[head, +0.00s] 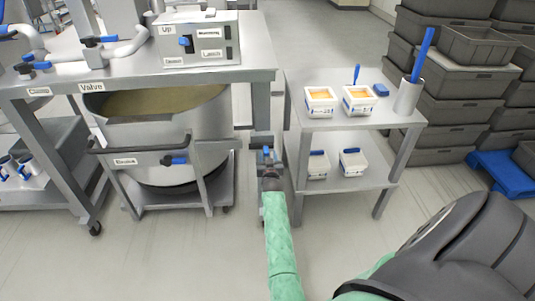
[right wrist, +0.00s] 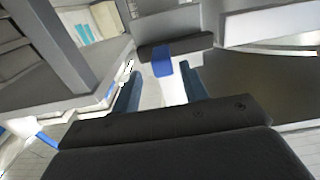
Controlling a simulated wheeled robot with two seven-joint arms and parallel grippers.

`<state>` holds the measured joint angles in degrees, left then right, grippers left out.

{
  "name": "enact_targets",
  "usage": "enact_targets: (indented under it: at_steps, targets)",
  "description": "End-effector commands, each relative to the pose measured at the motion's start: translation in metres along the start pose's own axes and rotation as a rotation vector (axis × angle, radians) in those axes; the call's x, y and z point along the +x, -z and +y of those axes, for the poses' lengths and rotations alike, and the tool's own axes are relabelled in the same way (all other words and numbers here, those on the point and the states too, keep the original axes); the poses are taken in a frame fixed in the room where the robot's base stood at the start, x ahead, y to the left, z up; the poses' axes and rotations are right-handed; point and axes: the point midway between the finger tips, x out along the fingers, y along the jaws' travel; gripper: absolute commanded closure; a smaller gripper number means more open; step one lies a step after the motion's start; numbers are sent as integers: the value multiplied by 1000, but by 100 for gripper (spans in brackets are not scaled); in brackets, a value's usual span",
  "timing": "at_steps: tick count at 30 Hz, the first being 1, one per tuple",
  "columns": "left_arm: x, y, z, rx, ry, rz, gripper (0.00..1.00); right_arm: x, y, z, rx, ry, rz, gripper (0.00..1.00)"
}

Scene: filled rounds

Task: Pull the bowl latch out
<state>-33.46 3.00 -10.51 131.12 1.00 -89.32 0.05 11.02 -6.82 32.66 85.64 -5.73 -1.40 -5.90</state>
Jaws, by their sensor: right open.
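A small blue handle (head: 266,152) sits on a grey block at the table's right leg, beside the bowl; I take it for the bowl latch, though no label on it can be read. My right gripper (head: 268,168) is right in front of it, open. In the right wrist view the blue handle (right wrist: 162,66) shows between and just beyond the two spread fingers; I cannot tell whether they touch it. The large steel bowl (head: 165,140) stands in a wheeled frame under the table. My left gripper is not in view.
A control box (head: 197,40) with a blue switch stands on the steel table. Another blue handle (head: 174,160) is on the bowl's frame. A shelf trolley (head: 345,118) with white tubs stands close at the right. Grey crates (head: 435,95) are stacked behind it. The floor in front is clear.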

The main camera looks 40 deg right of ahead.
Motion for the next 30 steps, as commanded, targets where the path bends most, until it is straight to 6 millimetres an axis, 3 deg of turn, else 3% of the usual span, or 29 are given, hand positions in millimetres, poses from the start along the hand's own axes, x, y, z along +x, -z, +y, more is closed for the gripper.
enact_targets:
  at_steps: [3, 9, 30]
  targets:
    - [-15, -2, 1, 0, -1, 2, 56, -19, -2, 1, 0, -1, 0, 56]
    - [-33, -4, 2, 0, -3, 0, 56, -37, 0, 2, 0, -1, 1, 56]
    - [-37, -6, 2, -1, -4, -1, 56, -49, -2, -1, -11, 16, -27, 56]
